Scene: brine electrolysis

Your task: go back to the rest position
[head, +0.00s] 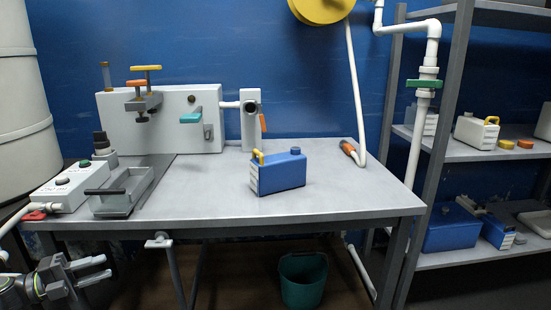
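My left gripper (104,267) is at the lower left, in front of and below the table's front edge. Its two fingers are apart with nothing between them. My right gripper is out of view. A blue canister (281,173) with a yellow handle and a pale striped side stands upright on the grey table (330,185), apart from my gripper.
A control box (66,187) and a grey tray (121,191) sit at the table's left. A white apparatus (175,120) stands behind. A hose (357,100) hangs to the tabletop. A green bucket (303,280) is below, and shelves (490,155) stand right.

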